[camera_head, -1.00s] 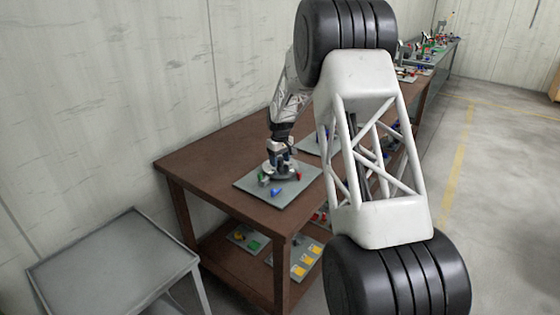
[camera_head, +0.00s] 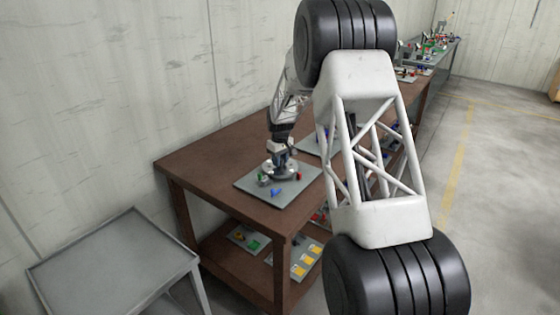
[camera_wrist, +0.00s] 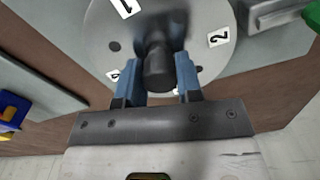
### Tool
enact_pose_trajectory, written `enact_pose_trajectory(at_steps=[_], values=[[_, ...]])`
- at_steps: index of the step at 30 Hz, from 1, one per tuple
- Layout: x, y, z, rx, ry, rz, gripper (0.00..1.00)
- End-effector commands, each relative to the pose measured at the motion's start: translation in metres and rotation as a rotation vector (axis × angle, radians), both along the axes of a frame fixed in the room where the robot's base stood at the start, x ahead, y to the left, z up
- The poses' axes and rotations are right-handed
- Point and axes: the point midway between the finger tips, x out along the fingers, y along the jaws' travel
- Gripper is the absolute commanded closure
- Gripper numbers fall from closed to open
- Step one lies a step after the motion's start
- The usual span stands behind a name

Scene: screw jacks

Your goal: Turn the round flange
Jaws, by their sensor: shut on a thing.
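The round flange (camera_wrist: 105,35) is a grey metal disc with white number labels, 1 and 2 among them. It fills the upper middle of the wrist view. A dark post (camera_wrist: 158,66) stands out from its centre. My gripper (camera_wrist: 166,75) has its blue fingers on either side of the post, shut on the flange's central part. In the head view my gripper (camera_head: 279,158) points down over the flange (camera_head: 266,172), which sits on a grey plate on the brown table. The exact finger contact is partly hidden.
More plates with parts lie on the lower shelf (camera_head: 236,271). An empty grey side table (camera_head: 115,265) stands at the left front.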

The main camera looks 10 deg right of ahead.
Motion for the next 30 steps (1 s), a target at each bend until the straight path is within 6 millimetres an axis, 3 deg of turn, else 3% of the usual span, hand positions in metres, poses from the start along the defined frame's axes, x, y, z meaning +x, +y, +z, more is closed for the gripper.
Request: enact_pose_trajectory(at_steps=[14, 30], values=[[-0.0004, 0.0001, -0.0003, -0.001, 0.001, 0.178, 1.0], [-0.0006, 0.0003, -0.0001, 0.0, 0.001, 0.664, 1.0]])
